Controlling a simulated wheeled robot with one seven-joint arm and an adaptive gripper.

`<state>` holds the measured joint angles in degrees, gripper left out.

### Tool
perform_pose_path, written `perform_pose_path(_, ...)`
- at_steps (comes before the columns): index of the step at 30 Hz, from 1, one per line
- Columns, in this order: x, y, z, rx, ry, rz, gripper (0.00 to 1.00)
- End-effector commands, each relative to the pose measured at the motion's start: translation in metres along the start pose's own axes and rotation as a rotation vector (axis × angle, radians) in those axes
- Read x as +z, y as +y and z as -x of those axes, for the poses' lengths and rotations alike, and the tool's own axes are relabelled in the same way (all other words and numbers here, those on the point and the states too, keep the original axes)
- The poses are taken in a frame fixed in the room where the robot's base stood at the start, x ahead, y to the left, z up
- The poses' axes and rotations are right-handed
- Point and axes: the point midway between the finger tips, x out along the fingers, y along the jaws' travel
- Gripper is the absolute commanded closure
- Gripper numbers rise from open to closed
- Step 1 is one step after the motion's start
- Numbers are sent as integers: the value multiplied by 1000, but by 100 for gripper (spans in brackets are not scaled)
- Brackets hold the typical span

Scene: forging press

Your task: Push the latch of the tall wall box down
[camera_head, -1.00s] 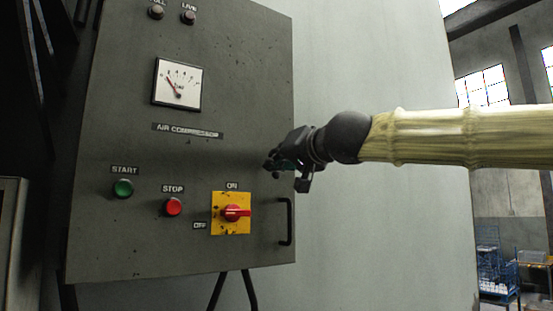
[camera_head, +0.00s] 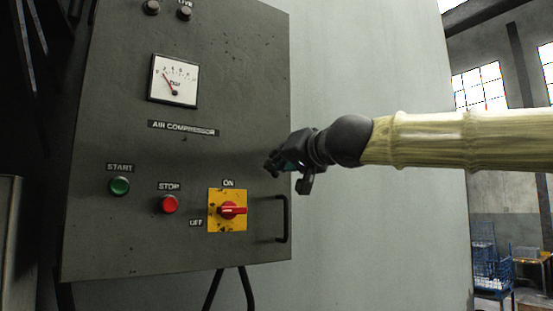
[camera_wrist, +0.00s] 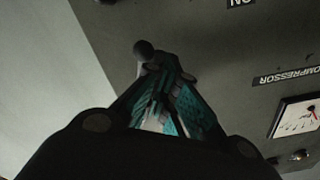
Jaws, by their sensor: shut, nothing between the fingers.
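The tall wall box is a dark grey panel (camera_head: 230,110) marked AIR COMPRESSOR; its surface also shows upside down in the wrist view (camera_wrist: 235,110). A black upright bar handle (camera_head: 284,220) stands at its lower right edge. A red rotary switch (camera_head: 232,210) on a yellow plate sits left of the handle, its grip lying level between ON and OFF labels. I cannot tell which part is the latch. My gripper (camera_head: 270,166) is shut and empty, in front of the panel's right edge, above the handle. Its teal-padded fingers meet in the wrist view (camera_wrist: 152,62). Contact with the panel cannot be told.
A green START button (camera_head: 120,186), a red STOP button (camera_head: 169,204) and a dial gauge (camera_head: 174,80) are on the panel. A pale plain wall (camera_head: 380,230) lies right of it. Blue wire crates (camera_head: 490,265) stand far back at right.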

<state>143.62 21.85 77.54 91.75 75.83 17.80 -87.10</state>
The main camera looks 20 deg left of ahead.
Motion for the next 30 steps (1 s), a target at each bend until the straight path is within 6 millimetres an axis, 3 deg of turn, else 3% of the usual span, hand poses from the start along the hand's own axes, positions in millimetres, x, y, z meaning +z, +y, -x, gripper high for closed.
perform_pose_path(30,0,5,1,3,0,0,100)
